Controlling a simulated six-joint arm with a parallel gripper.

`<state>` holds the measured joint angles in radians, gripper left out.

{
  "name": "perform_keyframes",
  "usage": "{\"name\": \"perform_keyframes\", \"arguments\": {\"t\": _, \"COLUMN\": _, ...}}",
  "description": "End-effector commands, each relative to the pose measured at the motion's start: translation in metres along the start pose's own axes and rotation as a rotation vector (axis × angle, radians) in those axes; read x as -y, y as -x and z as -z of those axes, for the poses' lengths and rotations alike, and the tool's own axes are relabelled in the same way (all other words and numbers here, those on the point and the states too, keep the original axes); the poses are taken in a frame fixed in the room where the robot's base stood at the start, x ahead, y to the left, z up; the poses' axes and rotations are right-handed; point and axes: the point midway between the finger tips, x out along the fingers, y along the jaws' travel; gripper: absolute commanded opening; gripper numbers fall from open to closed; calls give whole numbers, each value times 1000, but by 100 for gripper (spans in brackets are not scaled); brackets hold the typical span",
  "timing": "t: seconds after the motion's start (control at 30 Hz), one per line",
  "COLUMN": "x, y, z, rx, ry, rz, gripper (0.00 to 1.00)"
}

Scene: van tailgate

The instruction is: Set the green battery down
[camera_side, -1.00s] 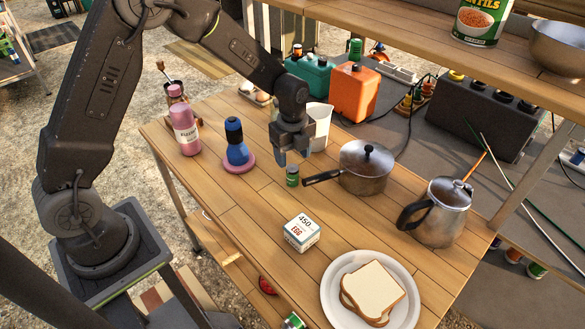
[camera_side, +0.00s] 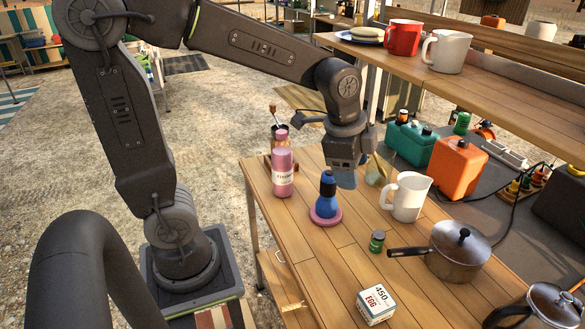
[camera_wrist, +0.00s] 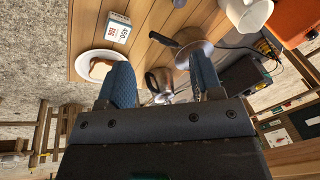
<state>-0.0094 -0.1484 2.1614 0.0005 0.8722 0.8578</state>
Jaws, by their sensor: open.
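The green battery (camera_side: 377,241), a small cylinder, stands upright on the wooden tailgate table (camera_side: 330,262).
A blue bottle (camera_side: 327,197) on a pink base stands below my gripper, beside a pink bottle (camera_side: 282,172). A raised shelf (camera_side: 450,67) holds mugs.

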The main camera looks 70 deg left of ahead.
Motion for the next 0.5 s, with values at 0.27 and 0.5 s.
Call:
{"name": "perform_keyframes", "arguments": {"t": 0.27, "x": -61, "y": 53, "z": -50, "rx": -148, "ry": 584, "rz": 90, "gripper": 60}}
{"name": "perform_keyframes", "arguments": {"t": 0.5, "x": -84, "y": 60, "z": -70, "rx": -218, "ry": 827, "rz": 98, "gripper": 60}}
